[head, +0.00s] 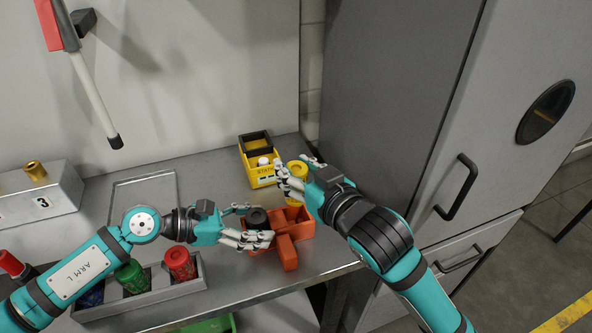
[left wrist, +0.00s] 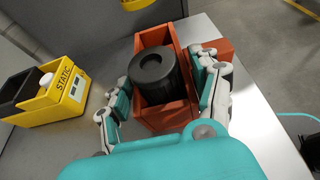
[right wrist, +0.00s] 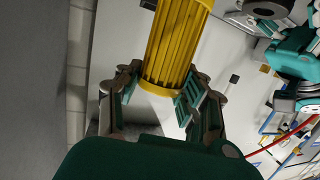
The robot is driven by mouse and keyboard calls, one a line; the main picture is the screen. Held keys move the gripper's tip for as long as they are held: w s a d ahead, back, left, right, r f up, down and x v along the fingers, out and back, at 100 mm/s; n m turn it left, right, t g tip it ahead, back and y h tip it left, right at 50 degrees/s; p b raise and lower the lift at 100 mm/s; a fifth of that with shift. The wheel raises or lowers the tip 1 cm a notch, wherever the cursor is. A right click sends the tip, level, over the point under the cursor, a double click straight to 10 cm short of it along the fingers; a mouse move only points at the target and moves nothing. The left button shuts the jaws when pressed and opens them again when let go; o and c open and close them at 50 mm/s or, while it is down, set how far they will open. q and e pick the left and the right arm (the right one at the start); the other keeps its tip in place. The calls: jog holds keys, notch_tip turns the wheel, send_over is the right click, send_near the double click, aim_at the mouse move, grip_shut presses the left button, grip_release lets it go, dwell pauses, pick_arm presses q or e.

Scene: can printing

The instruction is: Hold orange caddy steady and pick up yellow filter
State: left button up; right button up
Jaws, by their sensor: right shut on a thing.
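The orange caddy (head: 287,256) sits on the metal bench near its front right corner. A black ribbed cylinder (left wrist: 153,72) stands in the caddy. My left gripper (head: 246,226) has its fingers spread wide on both sides of the caddy, as the left wrist view (left wrist: 162,98) shows; firm contact cannot be made out. My right gripper (head: 291,180) is shut on the yellow filter (right wrist: 177,45), a ribbed cylinder, near one end. The filter (head: 296,171) is raised above the caddy, and its lower edge shows at the top of the left wrist view (left wrist: 138,4).
A yellow box marked STATIC (head: 262,174) stands behind the caddy. A grey rack (head: 205,282) with red and green cylinders (head: 131,277) is at the front left. A grey cabinet (head: 400,100) bounds the right. A flat tray outline (head: 143,182) lies bare on the bench.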

pick_arm(q)
jog(key=o, duration=0.4)
